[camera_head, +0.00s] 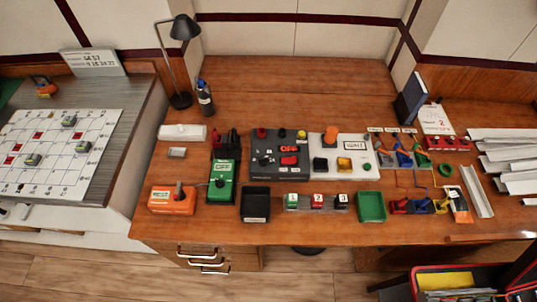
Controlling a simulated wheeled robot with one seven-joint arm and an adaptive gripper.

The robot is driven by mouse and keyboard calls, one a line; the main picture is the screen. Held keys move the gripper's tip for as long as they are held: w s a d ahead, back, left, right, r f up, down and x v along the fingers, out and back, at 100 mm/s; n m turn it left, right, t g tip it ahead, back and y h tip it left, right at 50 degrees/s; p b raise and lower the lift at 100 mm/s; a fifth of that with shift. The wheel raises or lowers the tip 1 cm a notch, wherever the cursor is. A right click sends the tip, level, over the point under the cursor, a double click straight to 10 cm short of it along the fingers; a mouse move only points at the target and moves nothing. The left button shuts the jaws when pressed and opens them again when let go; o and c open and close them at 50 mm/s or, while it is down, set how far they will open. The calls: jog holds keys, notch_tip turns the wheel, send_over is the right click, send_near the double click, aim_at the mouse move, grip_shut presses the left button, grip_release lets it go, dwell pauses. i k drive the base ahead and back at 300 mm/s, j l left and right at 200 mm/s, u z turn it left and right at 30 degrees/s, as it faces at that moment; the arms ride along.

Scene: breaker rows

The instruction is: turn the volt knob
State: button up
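A dark grey panel (256,173) lies near the middle of the wooden desk. It has a red OFF display (289,149), a black knob (264,160) at its left with small white marks around it, and a red part below the display. A green meter box (222,191) with an OFF display stands left of it and also carries a dark dial (220,182). The lettering is too small to tell which of these is the volt knob. My gripper is not in view.
An orange box (172,200), a black tray (255,205), a green tray (371,206) and a white WAIT panel (345,170) stand around the panel. A desk lamp (183,30) and a bottle (205,98) are behind. The desk's back middle is clear.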

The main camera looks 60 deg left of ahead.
aim_at(263, 161)
jog(key=u, duration=2.3)
jog(key=i+j+z, duration=0.15)
jog(key=i, duration=0.2)
jog(key=i+z, duration=0.1)
jog(key=i, duration=0.2)
